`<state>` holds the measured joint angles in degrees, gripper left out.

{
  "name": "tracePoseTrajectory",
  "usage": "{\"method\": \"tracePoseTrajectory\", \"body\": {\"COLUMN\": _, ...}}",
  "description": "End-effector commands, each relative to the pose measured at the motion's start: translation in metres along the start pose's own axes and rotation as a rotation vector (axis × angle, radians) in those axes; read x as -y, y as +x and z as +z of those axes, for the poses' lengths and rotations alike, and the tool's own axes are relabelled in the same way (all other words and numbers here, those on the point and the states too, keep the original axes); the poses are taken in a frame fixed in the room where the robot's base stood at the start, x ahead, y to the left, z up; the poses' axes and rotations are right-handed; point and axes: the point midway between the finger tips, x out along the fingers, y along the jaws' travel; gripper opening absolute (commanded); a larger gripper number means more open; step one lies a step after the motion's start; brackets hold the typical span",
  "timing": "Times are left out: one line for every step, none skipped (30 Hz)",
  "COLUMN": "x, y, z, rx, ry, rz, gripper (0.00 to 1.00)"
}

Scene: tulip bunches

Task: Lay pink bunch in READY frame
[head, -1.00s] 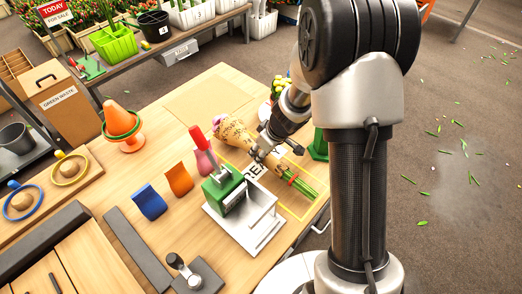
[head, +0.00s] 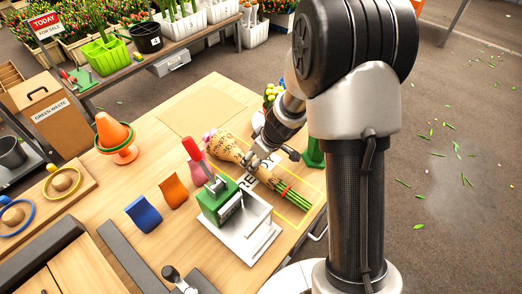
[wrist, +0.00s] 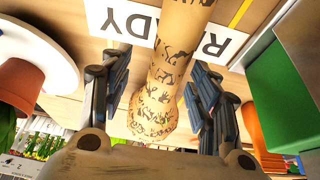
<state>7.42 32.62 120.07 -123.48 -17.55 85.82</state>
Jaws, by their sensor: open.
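The pink bunch (head: 226,147), wrapped in printed tan paper, lies aslant over the yellow-outlined READY frame (head: 305,184) on the wooden table. Its pink heads (head: 209,136) point to the upper left, near or past the frame's edge. Its green stems (head: 294,197) point to the lower right, inside the outline. My gripper (head: 259,163) is low over the bunch's middle. In the wrist view my open fingers (wrist: 160,75) stand on both sides of the wrapped bunch (wrist: 170,70), with gaps beside it. The READY lettering (wrist: 125,20) shows there upside down. The heads are hidden in the wrist view.
A green press with a red handle (head: 217,200) stands close on the near left of the frame.

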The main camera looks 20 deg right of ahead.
Motion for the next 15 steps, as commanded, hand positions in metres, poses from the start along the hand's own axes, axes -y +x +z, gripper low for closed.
{"method": "tracePoseTrajectory", "body": {"x": -0.001, "y": -0.011, "z": -0.001, "rx": -0.004, "ry": -0.001, "rz": 0.003, "gripper": 0.56}}
{"method": "tracePoseTrajectory", "body": {"x": -0.001, "y": -0.017, "z": -0.001, "rx": -0.004, "ry": -0.002, "rz": 0.004, "gripper": 0.56}}
{"method": "tracePoseTrajectory", "body": {"x": -0.001, "y": -0.025, "z": -0.002, "rx": -0.005, "ry": -0.002, "rz": 0.005, "gripper": 0.56}}
{"method": "tracePoseTrajectory", "body": {"x": -0.001, "y": -0.032, "z": -0.002, "rx": -0.005, "ry": -0.003, "rz": 0.005, "gripper": 0.56}}
{"method": "tracePoseTrajectory", "body": {"x": -0.001, "y": -0.039, "z": -0.001, "rx": -0.004, "ry": -0.003, "rz": 0.004, "gripper": 0.56}}
{"method": "tracePoseTrajectory", "body": {"x": -0.001, "y": -0.048, "z": -0.002, "rx": -0.005, "ry": -0.002, "rz": 0.005, "gripper": 0.56}}
{"method": "tracePoseTrajectory", "body": {"x": -0.001, "y": -0.054, "z": -0.001, "rx": -0.005, "ry": -0.001, "rz": 0.005, "gripper": 0.56}}
{"method": "tracePoseTrajectory", "body": {"x": -0.001, "y": -0.061, "z": -0.001, "rx": -0.005, "ry": -0.001, "rz": 0.005, "gripper": 0.56}}
{"method": "tracePoseTrajectory", "body": {"x": -0.001, "y": -0.069, "z": -0.002, "rx": -0.005, "ry": -0.001, "rz": 0.005, "gripper": 0.56}}
{"method": "tracePoseTrajectory", "body": {"x": -0.001, "y": -0.074, "z": -0.001, "rx": -0.005, "ry": -0.002, "rz": 0.004, "gripper": 0.56}}
{"method": "tracePoseTrajectory", "body": {"x": -0.001, "y": -0.080, "z": -0.001, "rx": -0.004, "ry": -0.001, "rz": 0.004, "gripper": 0.56}}
{"method": "tracePoseTrajectory", "body": {"x": -0.001, "y": -0.086, "z": -0.001, "rx": -0.003, "ry": -0.001, "rz": 0.004, "gripper": 0.56}}
{"method": "tracePoseTrajectory", "body": {"x": -0.001, "y": -0.090, "z": -0.001, "rx": -0.003, "ry": 0.000, "rz": 0.003, "gripper": 0.56}}
{"method": "tracePoseTrajectory", "body": {"x": -0.001, "y": -0.094, "z": -0.001, "rx": -0.003, "ry": 0.000, "rz": 0.004, "gripper": 0.56}}
{"method": "tracePoseTrajectory", "body": {"x": -0.001, "y": -0.098, "z": -0.001, "rx": -0.003, "ry": 0.000, "rz": 0.002, "gripper": 0.56}}
